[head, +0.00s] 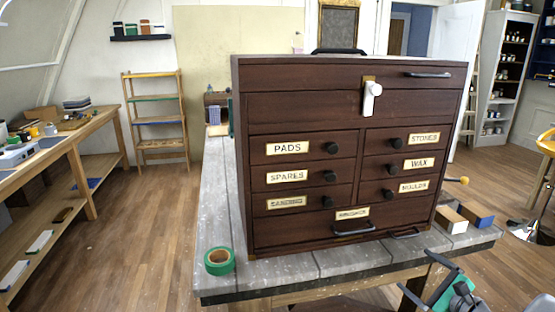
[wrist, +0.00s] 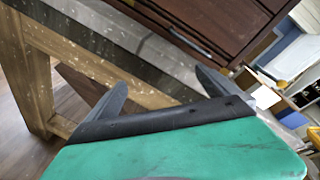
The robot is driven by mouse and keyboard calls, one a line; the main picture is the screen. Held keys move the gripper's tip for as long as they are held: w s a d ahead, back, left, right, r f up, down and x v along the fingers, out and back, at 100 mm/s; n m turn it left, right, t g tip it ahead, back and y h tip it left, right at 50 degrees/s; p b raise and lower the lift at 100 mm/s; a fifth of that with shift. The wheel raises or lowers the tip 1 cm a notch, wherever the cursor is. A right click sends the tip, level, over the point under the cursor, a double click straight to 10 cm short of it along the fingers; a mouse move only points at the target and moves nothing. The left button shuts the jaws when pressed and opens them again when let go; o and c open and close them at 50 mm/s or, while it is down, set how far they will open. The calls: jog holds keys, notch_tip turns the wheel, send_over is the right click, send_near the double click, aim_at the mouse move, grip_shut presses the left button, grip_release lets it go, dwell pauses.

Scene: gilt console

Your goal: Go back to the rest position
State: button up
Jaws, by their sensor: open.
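My gripper (head: 418,271) is at the lower right of the head view, below and in front of the table's front edge. Its two dark fingers stand apart with nothing between them. In the wrist view the spread fingers (wrist: 160,80) point toward the table edge and the chest. The green body with its black edge is part of my gripper. The dark wooden chest (head: 300,108) stands on the grey plank table (head: 285,272), with labelled drawers and a white latch piece hanging at its front. The drawers look shut. The rest of my arm is mostly out of view.
A green tape roll (head: 219,261) lies at the table's front left. A workbench (head: 60,150) runs along the left. Floor between it and the table is clear.

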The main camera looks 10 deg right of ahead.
jog(key=s+a+f+n+g+y, duration=0.1)
jog(key=s+a+f+n+g, duration=0.2)
jog(key=f, duration=0.5)
jog(key=s+a+f+n+g, duration=0.1)
jog(key=s+f+n+g, duration=0.2)
jog(key=s+f+n, duration=0.35)
jog(key=s+a+f+n+g, duration=0.3)
jog(key=s+a+n+g, duration=0.3)
jog(key=s, duration=0.6)
jog(key=s+a+r+n+g+h+p, duration=0.1)
jog(key=s+a+r+n+g+p, duration=0.15)
jog(key=a+r+g, duration=0.4)
jog(key=w+a+r+n+t+h+p, duration=0.1)
jog(key=w+a+r+n+t+p, duration=0.1)
jog(key=a+r, duration=0.7)
jog(key=w+a+r+n+t+h+p, duration=0.1)
jog(key=w+a+r+n+t+p, duration=0.1)
jog(key=w+a+r+n+t, duration=0.2)
jog(key=w+a+r+n, duration=0.2)
jog(key=w+a+r, duration=0.2)
jog(key=shift+w+a+r+p, duration=0.2)
jog(key=shift+a+r+p, duration=0.1)
jog(key=shift+a+r, duration=0.05)
